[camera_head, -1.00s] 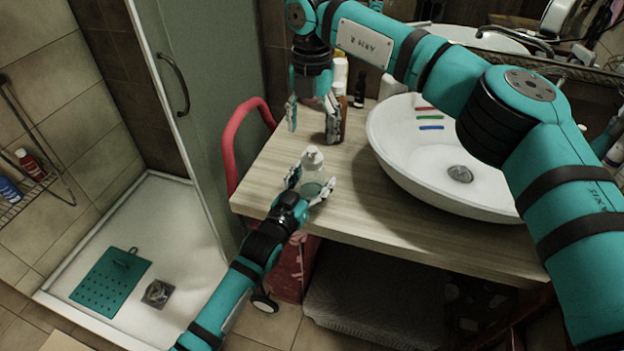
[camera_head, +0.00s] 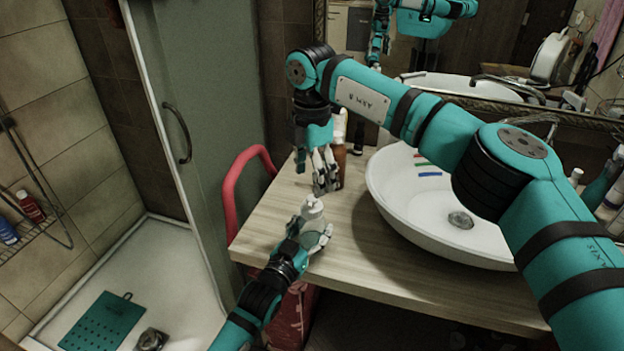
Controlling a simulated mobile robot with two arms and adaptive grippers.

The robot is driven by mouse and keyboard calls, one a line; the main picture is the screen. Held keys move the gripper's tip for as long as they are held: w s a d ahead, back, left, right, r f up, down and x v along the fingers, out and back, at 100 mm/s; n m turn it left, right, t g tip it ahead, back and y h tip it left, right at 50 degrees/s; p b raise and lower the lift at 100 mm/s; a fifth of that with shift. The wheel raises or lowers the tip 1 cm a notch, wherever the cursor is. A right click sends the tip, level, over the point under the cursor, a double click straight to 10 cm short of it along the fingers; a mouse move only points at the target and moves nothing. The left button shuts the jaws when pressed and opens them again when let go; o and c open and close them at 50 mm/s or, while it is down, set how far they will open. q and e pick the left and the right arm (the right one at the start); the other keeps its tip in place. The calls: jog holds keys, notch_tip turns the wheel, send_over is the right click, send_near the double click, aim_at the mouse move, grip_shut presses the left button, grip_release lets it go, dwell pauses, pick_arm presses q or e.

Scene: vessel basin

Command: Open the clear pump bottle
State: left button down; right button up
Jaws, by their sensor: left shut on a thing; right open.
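The clear pump bottle (camera_head: 313,212) stands upright near the front left of the wooden countertop, its pale top uncovered. My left gripper (camera_head: 314,236) reaches in from below and is shut on the bottle's body, hiding much of its lower part. My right gripper (camera_head: 314,174) hangs fingers-down above and behind the bottle, apart from it. It is open, with nothing visible between its fingers.
A brown bottle (camera_head: 341,162) stands close behind my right gripper, with a dark bottle (camera_head: 358,138) nearby. A white basin (camera_head: 400,215) fills the right of the countertop (camera_head: 365,262). A red rail (camera_head: 229,190) curves beside its left edge.

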aim_at(312, 197)
jog(key=m, duration=1)
jog(key=shift+m, duration=0.3)
jog(key=shift+f, duration=4.05)
